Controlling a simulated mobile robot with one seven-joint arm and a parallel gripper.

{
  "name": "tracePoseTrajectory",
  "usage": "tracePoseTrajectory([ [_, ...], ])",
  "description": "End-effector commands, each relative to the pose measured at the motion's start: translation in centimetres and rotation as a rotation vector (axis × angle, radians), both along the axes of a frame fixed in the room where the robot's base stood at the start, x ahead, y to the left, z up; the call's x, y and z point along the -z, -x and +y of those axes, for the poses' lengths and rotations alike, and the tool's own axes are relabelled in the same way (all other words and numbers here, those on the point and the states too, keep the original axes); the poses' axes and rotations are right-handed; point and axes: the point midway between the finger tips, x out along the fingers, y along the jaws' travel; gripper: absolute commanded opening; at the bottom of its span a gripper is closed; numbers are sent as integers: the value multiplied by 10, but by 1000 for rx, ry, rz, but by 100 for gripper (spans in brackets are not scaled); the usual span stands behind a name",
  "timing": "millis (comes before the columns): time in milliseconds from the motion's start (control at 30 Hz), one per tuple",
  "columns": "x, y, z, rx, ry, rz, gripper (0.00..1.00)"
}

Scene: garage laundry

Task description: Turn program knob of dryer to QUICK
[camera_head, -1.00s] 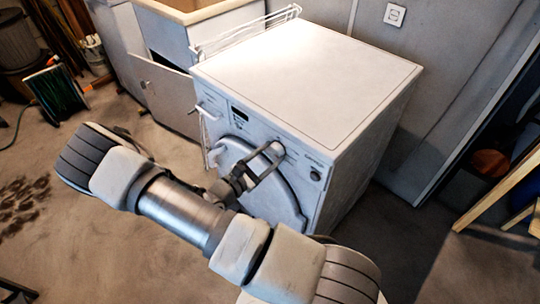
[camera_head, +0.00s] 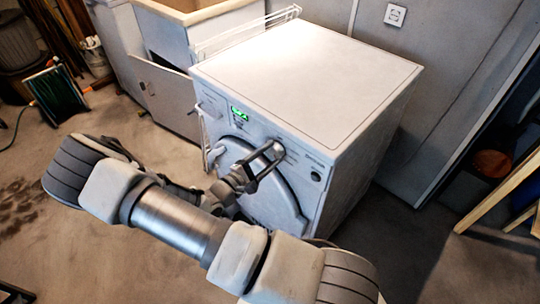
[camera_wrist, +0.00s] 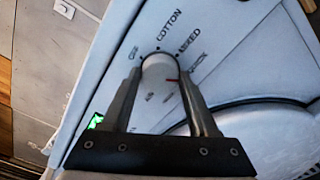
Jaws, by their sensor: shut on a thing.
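The dryer (camera_head: 300,85) is a white machine with a control panel on its front. Its program knob (camera_wrist: 160,72) is round and white in the wrist view, with OFF, COTTON, MIXED and QUICK (camera_wrist: 198,62) printed around it. My gripper (camera_head: 274,152) reaches the panel and is shut on the knob, one finger on each side. A red mark (camera_wrist: 173,80) on the knob points to the right, on the QUICK side. The right finger partly covers that side, so exact alignment is hard to tell. The panel display (camera_head: 239,114) is lit green.
The round dryer door (camera_head: 275,205) is below the panel, partly behind my arm. A white wire rack (camera_head: 207,135) hangs at the dryer's left edge. A cabinet with a sink (camera_head: 175,95) stands to the left. Wooden beams (camera_head: 500,190) are at the right.

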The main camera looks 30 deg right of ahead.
Motion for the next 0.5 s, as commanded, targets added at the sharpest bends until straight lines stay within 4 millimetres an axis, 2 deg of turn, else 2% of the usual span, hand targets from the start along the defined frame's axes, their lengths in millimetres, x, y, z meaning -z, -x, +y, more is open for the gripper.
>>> tracePoseTrajectory([
  [467, 0, 0, 0, 0, -6, -13, 4],
  [500, 0, 0, 0, 0, -6, -13, 63],
])
